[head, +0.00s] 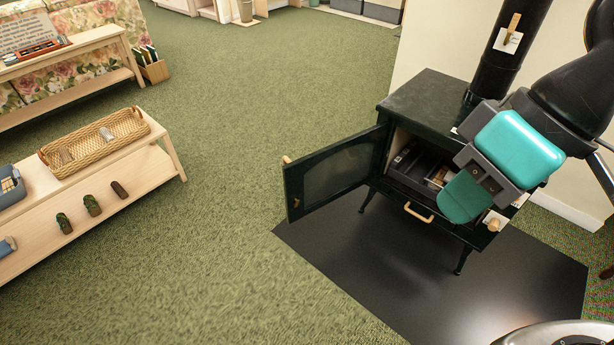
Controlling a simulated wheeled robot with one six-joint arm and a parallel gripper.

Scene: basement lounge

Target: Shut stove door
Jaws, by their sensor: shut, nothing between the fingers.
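The dark green stove (425,105) stands on a black floor plate at the right. Its door (335,172) has a glass pane and is swung wide open to the left, with a small wooden knob (287,160) at its free edge. The open firebox (412,168) shows some items inside that I cannot make out. My gripper (462,200), with teal pads, is in front of the stove's right side in the picture and covers part of the opening. It is shut and holds nothing. It is apart from the door.
A wooden drawer handle (418,212) sits below the firebox. The black floor plate (400,265) lies under the stove. A low wooden shelf with a wicker basket (97,142) stands at the left. Green carpet between the shelf and the door is clear. A stovepipe (505,50) rises behind.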

